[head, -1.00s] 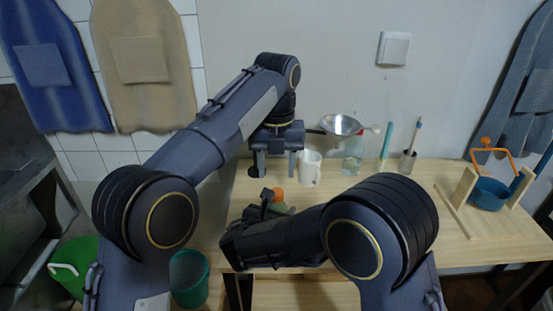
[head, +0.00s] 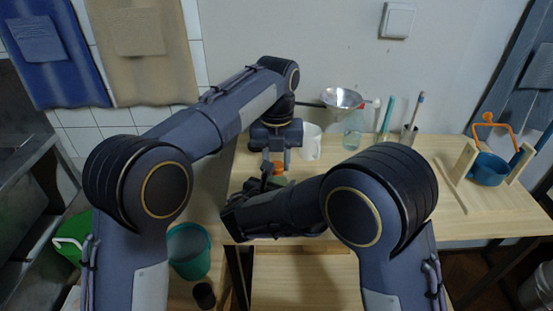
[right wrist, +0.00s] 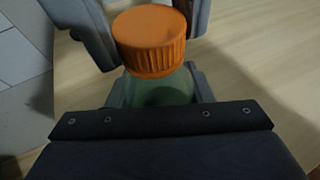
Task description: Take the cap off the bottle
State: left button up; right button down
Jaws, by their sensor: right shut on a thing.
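The bottle (right wrist: 165,90) is greenish and upright, with a ribbed orange cap (right wrist: 152,40) on its top. In the head view the cap (head: 279,167) shows just below my left gripper (head: 277,162), and most of the bottle is hidden behind my right arm. My right gripper (head: 262,185) is shut on the bottle's body below the cap. My left gripper comes down from above. In the right wrist view its fingers stand on either side of the cap, seemingly open with small gaps; contact is hard to judge.
Behind are a white mug (head: 310,142), a clear bottle (head: 353,130), a metal bowl (head: 342,98) and a holder with brushes (head: 409,134). A blue pot (head: 489,170) in a wooden stand is at right. A teal bucket (head: 189,252) is at front left.

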pick_arm(q)
jog(key=c, duration=0.3)
jog(key=n, duration=1.3)
jog(key=shift+n, duration=0.3)
jog(key=n, duration=1.4)
jog(key=shift+r+n, duration=0.1)
jog(key=shift+n, duration=0.3)
jog(key=n, duration=0.4)
jog(key=shift+n, duration=0.4)
jog(key=n, duration=0.2)
jog(key=shift+n, duration=0.4)
jog(key=n, duration=0.4)
jog(key=shift+n, duration=0.4)
jog(key=n, duration=0.2)
jog(key=shift+n, duration=0.4)
jog(key=n, duration=0.4)
jog(key=shift+n, duration=0.4)
jog(key=n, duration=0.5)
jog(key=shift+w+n, duration=0.1)
jog(key=shift+n, duration=0.3)
jog(key=shift+r, duration=0.25)
